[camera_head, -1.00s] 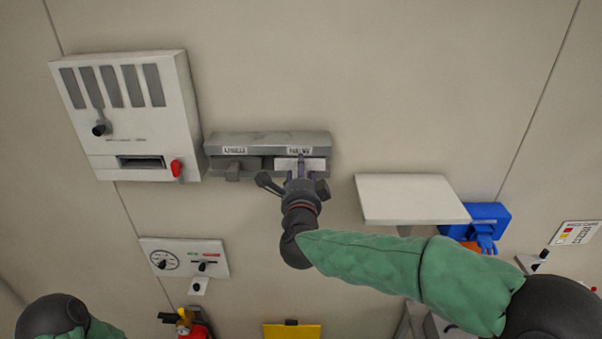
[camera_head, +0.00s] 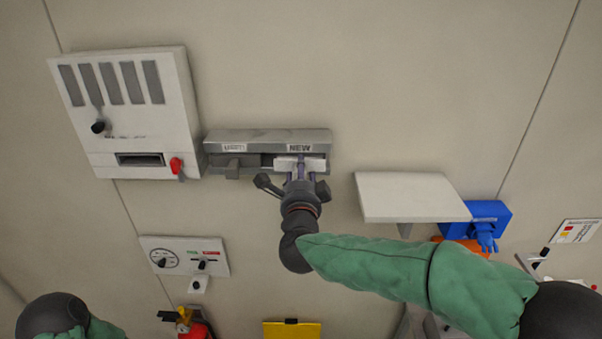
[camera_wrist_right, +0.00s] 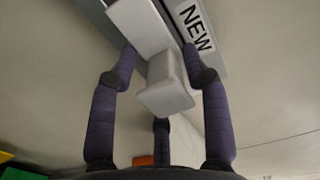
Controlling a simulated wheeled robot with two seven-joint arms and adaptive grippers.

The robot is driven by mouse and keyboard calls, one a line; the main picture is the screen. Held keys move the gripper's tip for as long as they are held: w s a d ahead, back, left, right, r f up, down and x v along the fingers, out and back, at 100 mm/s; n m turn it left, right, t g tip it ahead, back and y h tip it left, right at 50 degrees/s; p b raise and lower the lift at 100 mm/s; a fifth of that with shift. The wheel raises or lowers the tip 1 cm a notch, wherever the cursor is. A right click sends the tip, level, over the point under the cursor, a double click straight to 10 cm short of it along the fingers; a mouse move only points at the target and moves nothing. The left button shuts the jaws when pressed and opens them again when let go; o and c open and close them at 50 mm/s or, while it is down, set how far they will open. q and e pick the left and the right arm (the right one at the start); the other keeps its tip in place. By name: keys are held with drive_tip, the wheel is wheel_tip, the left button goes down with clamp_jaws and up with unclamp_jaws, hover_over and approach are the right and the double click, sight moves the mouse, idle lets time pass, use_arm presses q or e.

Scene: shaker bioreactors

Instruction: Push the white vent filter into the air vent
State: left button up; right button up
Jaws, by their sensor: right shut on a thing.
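The white vent filter (camera_head: 287,161) is at the right-hand slot of a grey wall holder (camera_head: 262,138), under a label reading NEW. My right gripper (camera_head: 299,168) is shut on it. In the wrist view my right gripper's fingers (camera_wrist_right: 160,75) stand around the filter's pale block-shaped handle (camera_wrist_right: 168,92), with its flat plate (camera_wrist_right: 140,25) behind. How far the filter sits in the slot is hard to tell. My left gripper is not in view.
A grey filter handle (camera_head: 234,170) sits in the holder's left slot. A white shelf (camera_head: 410,197) and a blue glove box (camera_head: 490,218) are to the right. A gauge panel (camera_head: 183,257) is below. Bare wall lies between holder and shelf.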

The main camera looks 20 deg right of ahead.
drive_tip(key=b+v, duration=0.1)
drive_tip(key=v, duration=0.5)
idle(2.7)
drive_tip(key=shift+v, duration=1.45)
drive_tip(key=shift+w, duration=0.1)
